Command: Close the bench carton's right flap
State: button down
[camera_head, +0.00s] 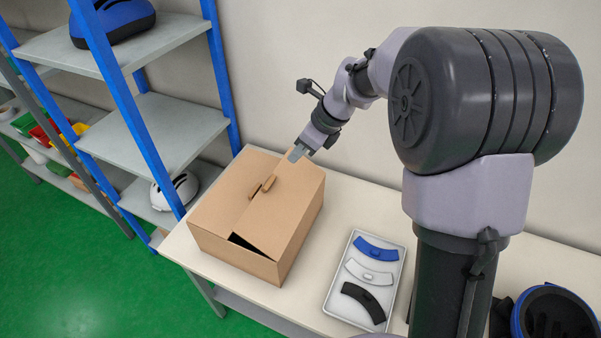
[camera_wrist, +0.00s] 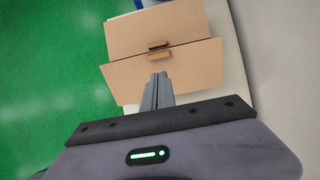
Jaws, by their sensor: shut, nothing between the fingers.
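The brown bench carton (camera_head: 235,250) stands on the bench with its left flap (camera_head: 228,190) lying about flat across the top. The right flap (camera_head: 285,205) is tilted slightly up, and a dark wedge-shaped gap shows under its front edge. Each flap has a small brown tab near the middle seam. In the wrist view the right flap (camera_wrist: 190,66) is the nearer, wider panel, and the left flap (camera_wrist: 150,30) lies beyond it. My gripper (camera_head: 294,155) is shut and empty at the right flap's far end; its fingertips (camera_wrist: 160,76) overlap that flap in the wrist view. Contact cannot be told.
A white tray (camera_head: 328,304) with blue, white and black curved pieces lies right of the carton. A blue-framed shelf (camera_head: 150,130) with helmets stands at the left. A dark blue-rimmed object (camera_head: 520,318) is at the lower right. The wall is close behind the bench.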

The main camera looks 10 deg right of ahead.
aim_at(271, 181)
jog(key=b+x, duration=0.3)
jog(key=x, duration=1)
jog(key=shift+a+r, duration=0.1)
jog(key=shift+a, duration=0.1)
jog(key=shift+r+p, duration=0.1)
jog(key=shift+p, duration=0.3)
